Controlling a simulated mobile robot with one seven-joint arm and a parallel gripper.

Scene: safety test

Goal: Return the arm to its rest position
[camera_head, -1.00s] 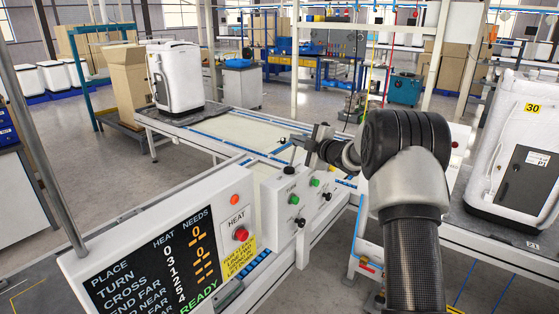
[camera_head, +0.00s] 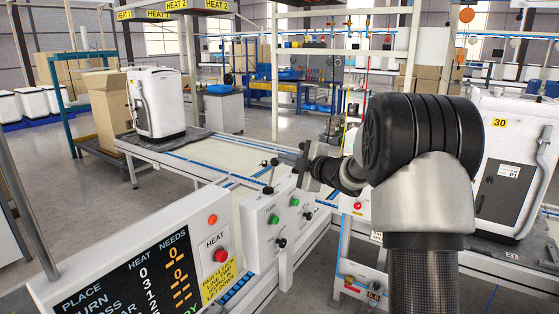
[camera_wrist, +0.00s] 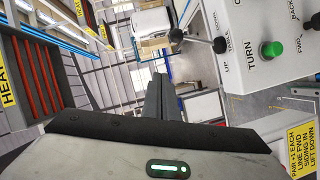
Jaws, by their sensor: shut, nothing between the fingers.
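My arm rises at the right of the head view and reaches left, with its large black joint nearest the camera. My gripper (camera_head: 290,158) is above the white control box (camera_head: 262,238). In the wrist view its dark fingers (camera_wrist: 160,84) are together with nothing between them. The control box (camera_wrist: 238,40) is to their right there, with a green TURN button (camera_wrist: 272,49) and a black-knobbed lever (camera_wrist: 220,45). I see a gap between fingers and box in that view. No rest position is marked.
A panel (camera_head: 130,270) with a red HEAT button (camera_head: 221,256) stands front left. White appliances stand on the far left table (camera_head: 157,103) and close behind my arm at right (camera_head: 510,185). A heater with red bars (camera_wrist: 38,75) is left in the wrist view.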

